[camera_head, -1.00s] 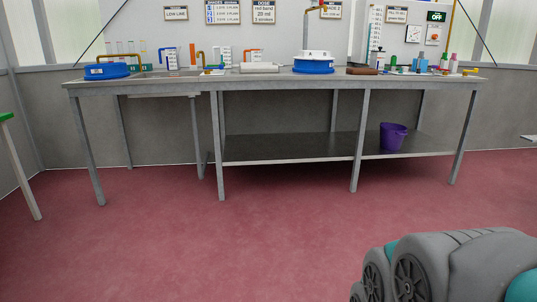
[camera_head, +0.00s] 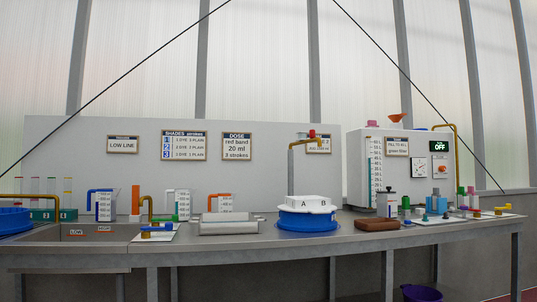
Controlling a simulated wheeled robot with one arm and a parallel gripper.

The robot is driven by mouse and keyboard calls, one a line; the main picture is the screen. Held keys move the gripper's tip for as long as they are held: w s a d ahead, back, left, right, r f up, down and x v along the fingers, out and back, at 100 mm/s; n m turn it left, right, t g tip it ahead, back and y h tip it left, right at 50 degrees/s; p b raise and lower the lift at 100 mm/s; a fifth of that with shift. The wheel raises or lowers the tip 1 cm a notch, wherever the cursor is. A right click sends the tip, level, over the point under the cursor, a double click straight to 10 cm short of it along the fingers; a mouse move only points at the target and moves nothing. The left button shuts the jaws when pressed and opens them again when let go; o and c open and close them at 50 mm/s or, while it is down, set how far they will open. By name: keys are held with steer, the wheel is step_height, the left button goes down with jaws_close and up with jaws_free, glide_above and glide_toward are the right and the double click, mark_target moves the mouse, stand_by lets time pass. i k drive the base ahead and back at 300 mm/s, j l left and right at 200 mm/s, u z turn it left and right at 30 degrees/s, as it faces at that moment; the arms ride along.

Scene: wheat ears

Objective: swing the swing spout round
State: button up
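A brass spout (camera_head: 304,142) with a red knob sits on top of a grey upright pipe (camera_head: 291,178) in the middle of the bench. It looks like the swing spout, though other brass pipes are in view. Below it stands a round blue tub (camera_head: 308,221) with a white top (camera_head: 307,203) marked A and B. The spout's outlet end is small, and I cannot tell exactly which part of the top it is over. My gripper is not in view.
The grey bench (camera_head: 350,240) spans the view. A white machine (camera_head: 402,165) with an OFF display and a brass pipe (camera_head: 455,135) stands right. Several measuring jugs stand left of the tub. A brown block (camera_head: 377,224) lies in front. A purple bucket (camera_head: 420,293) is below.

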mark_target(302, 136)
steer(key=i+j+z, duration=0.2)
steer(key=i, duration=0.4)
steer(key=i+l, duration=0.25)
steer(key=l, duration=0.2)
steer(key=i+l, duration=0.25)
steer(key=l, duration=0.15)
